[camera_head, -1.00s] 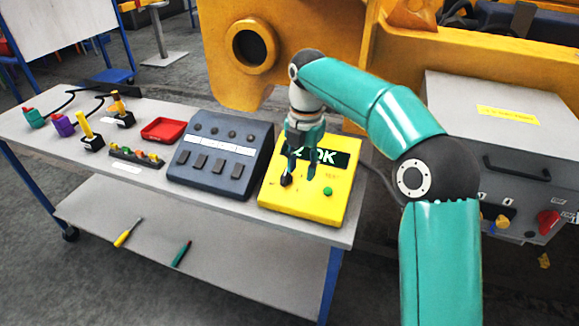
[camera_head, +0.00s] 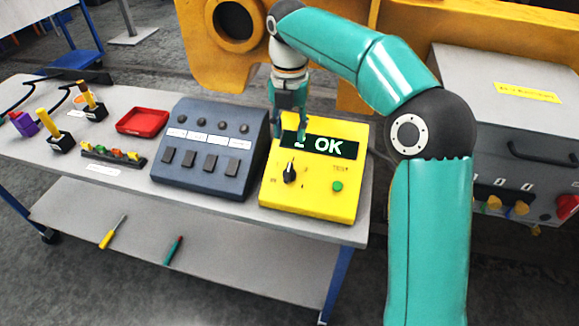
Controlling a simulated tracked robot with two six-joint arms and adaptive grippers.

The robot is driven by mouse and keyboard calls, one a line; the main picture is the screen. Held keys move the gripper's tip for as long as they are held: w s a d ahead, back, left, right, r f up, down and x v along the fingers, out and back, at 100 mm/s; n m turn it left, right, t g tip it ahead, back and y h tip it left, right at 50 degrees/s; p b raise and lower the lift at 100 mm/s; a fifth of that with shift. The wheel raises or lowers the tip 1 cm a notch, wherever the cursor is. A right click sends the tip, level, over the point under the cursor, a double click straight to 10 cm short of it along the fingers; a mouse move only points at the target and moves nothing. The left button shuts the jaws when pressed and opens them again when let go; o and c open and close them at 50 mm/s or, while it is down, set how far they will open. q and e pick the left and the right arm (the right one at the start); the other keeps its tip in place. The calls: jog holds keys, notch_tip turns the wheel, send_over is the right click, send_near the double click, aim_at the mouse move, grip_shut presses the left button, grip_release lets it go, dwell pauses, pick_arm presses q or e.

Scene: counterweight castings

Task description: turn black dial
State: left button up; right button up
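The black dial (camera_head: 289,174) is on the left part of the yellow box's (camera_head: 310,204) top face. Its pointer seems to point roughly up the panel. My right gripper (camera_head: 288,136) is behind and above the dial, over the upper left of the box, clear of the dial. Its two teal fingers are apart with nothing between them. It hides the left end of the dark display (camera_head: 330,147), which reads "OK". A green button (camera_head: 337,186) is to the right of the dial. My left gripper is not in view.
A dark blue sloped console (camera_head: 214,150) stands left of the yellow box on the grey table. A red tray (camera_head: 143,121) and joysticks (camera_head: 50,128) are farther left. A grey cabinet (camera_head: 515,100) stands right. Two screwdrivers lie on the lower shelf (camera_head: 215,250).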

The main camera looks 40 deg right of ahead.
aim_at(289, 165)
notch_tip(289, 165, down, 12)
jog(key=shift+r, duration=0.2)
jog(key=shift+c, duration=0.2)
grip_shut()
jog(key=shift+b, duration=0.4)
